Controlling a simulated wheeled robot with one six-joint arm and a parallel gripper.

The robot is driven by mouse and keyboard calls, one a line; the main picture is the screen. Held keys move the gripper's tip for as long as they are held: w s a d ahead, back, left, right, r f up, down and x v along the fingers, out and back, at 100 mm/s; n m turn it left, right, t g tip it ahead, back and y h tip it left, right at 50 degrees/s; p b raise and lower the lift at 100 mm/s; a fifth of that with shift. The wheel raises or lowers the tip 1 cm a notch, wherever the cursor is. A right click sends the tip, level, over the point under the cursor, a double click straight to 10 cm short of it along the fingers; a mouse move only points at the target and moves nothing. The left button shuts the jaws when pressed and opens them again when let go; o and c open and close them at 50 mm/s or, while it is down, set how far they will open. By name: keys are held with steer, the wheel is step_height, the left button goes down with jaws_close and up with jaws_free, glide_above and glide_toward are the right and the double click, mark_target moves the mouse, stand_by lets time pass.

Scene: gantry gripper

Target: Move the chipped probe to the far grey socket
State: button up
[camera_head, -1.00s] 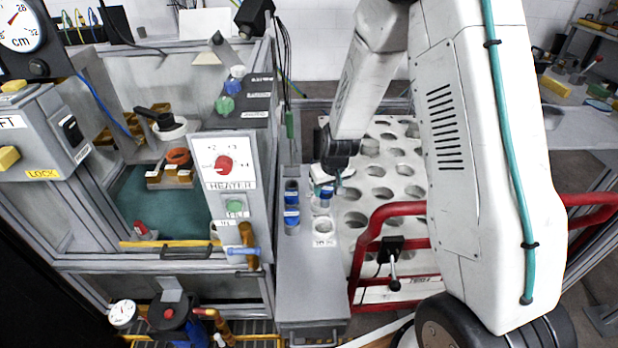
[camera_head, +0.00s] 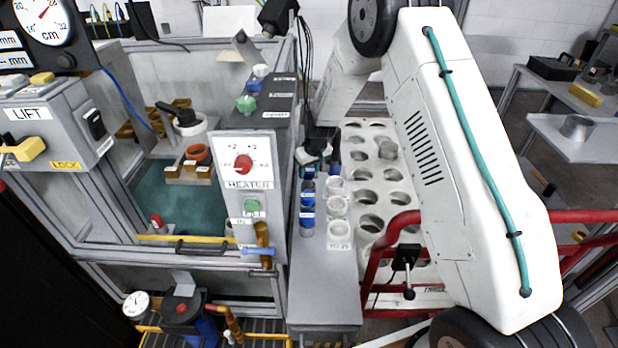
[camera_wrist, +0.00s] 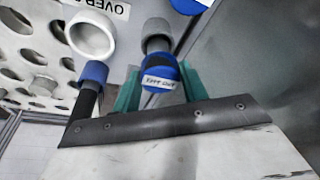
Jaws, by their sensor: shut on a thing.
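My gripper (camera_head: 318,160) is over the far end of the grey bench strip. In the wrist view its teal fingers (camera_wrist: 155,90) are shut on a blue-capped probe (camera_wrist: 160,76) with a white label. I take this to be the chipped probe; no chip can be made out. A grey socket (camera_wrist: 157,27) lies just beyond the probe's lower end. I cannot tell whether the probe is inside it or above it. In the head view, my gripper largely hides the far grey socket.
Blue-topped probes (camera_head: 307,218) stand in the nearer grey row. White ring sockets (camera_head: 340,232) run beside it; one shows empty in the wrist view (camera_wrist: 91,36). Another dark probe with a blue band (camera_wrist: 91,80) is close beside my gripper. The heater box (camera_head: 240,180) stands left of the strip.

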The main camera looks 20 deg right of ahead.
mark_target(310, 172)
steer(key=shift+f, duration=1.55)
steer(key=shift+f, duration=0.1)
steer(key=o, duration=0.9)
steer(key=shift+o, duration=0.2)
steer(key=a+v, duration=0.1)
steer(key=v, duration=1.1)
steer(key=shift+d+r, duration=0.2)
steer(key=shift+d, duration=0.35)
